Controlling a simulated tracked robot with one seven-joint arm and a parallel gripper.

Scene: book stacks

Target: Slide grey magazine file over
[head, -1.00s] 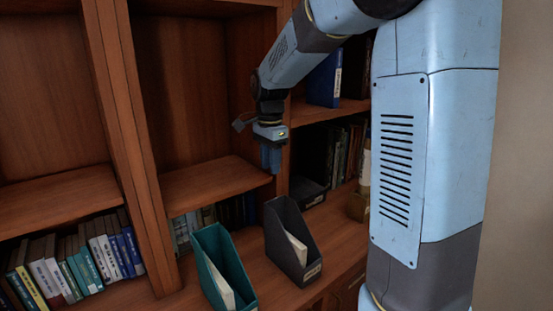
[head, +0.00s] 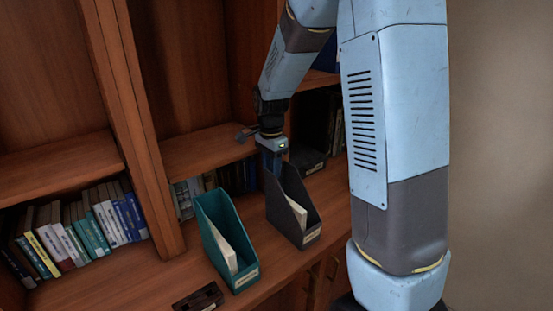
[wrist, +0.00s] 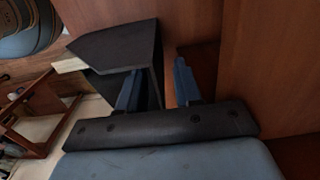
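The grey magazine file (head: 286,216) stands upright on the wooden ledge, right of the teal magazine file (head: 215,240), with a gap between them. Pale papers show inside it. My gripper (head: 273,168) is at its tall back end, pointing down. In the wrist view the grey file (wrist: 120,45) lies at the upper left. My gripper (wrist: 158,68) is open there, its two blue fingers apart, and the file's dark wall edge shows between them. I cannot tell whether either finger touches the wall.
A row of books (head: 85,232) fills the lower left shelf. More books (head: 187,195) stand behind the files. A dark tray (head: 307,160) sits behind the grey file to the right. A small dark object (head: 199,298) lies near the front edge. The ledge right of the grey file looks clear.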

